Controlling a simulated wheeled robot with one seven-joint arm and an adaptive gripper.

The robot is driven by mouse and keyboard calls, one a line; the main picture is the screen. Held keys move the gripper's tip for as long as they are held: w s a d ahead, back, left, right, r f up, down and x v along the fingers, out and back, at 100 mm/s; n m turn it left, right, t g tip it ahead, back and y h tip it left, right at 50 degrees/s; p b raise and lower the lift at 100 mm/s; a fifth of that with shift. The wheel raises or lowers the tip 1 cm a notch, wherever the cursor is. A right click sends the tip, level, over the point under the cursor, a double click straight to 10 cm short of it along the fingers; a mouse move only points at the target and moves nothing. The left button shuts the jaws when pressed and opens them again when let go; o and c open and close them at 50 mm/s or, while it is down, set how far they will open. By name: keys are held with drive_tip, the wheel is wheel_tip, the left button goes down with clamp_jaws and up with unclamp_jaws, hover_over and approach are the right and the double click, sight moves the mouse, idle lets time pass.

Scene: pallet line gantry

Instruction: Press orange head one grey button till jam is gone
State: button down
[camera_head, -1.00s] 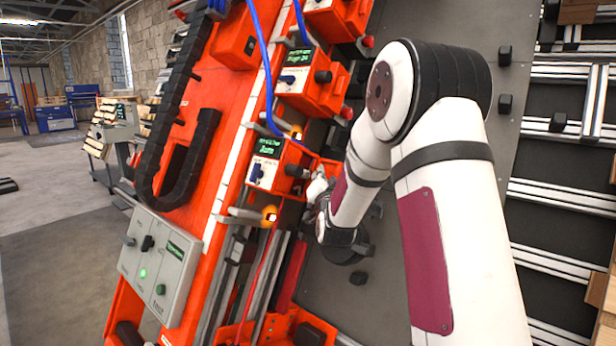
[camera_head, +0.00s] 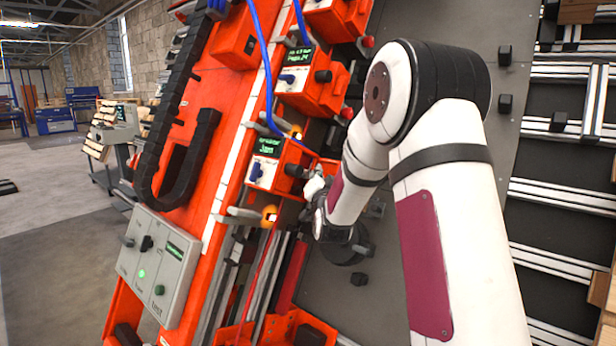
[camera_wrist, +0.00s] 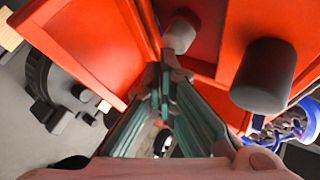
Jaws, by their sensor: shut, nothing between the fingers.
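An orange head (camera_head: 283,183) with a green-lit display (camera_head: 267,147) reading "Jam" is on the tilted orange frame. A dark knob (camera_head: 295,171) sticks out of its right side. My gripper (camera_head: 314,187) is beside that side, partly hidden by my wrist. In the wrist view the shut fingers (camera_wrist: 166,62) point at the orange housing, with their tips just below a light grey round button (camera_wrist: 180,34). I cannot tell whether they touch it. A larger dark grey cylinder (camera_wrist: 264,76) stands to the right of the fingers.
A second orange head (camera_head: 312,92) with a lit display is above. A blue hose (camera_head: 268,75) runs down past both heads. A grey control box (camera_head: 158,265) with a lit green light is at the lower left. A grey panel (camera_head: 505,130) stands behind my arm.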

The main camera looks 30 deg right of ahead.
drive_tip(key=shift+w+a+b, duration=0.2)
drive_tip(key=shift+w+b, duration=0.1)
drive_tip(key=shift+w, duration=0.2)
idle(0.4)
drive_tip(key=shift+s, duration=0.2)
drive_tip(key=shift+s+d+b, duration=0.3)
drive_tip(key=shift+s+b, duration=0.1)
drive_tip(key=shift+s, duration=0.3)
drive_tip(key=shift+s, duration=0.1)
drive_tip(key=shift+s+d+b, duration=0.25)
drive_tip(key=shift+s+d, duration=0.05)
drive_tip(key=shift+s, duration=0.45)
drive_tip(key=shift+s+d+b, duration=0.25)
drive_tip(key=shift+s+b, duration=0.05)
drive_tip(key=shift+s, duration=0.5)
drive_tip(key=shift+s+d+b, duration=0.25)
drive_tip(key=shift+s+d, duration=0.05)
drive_tip(key=shift+s, duration=0.45)
drive_tip(key=shift+a, duration=0.1)
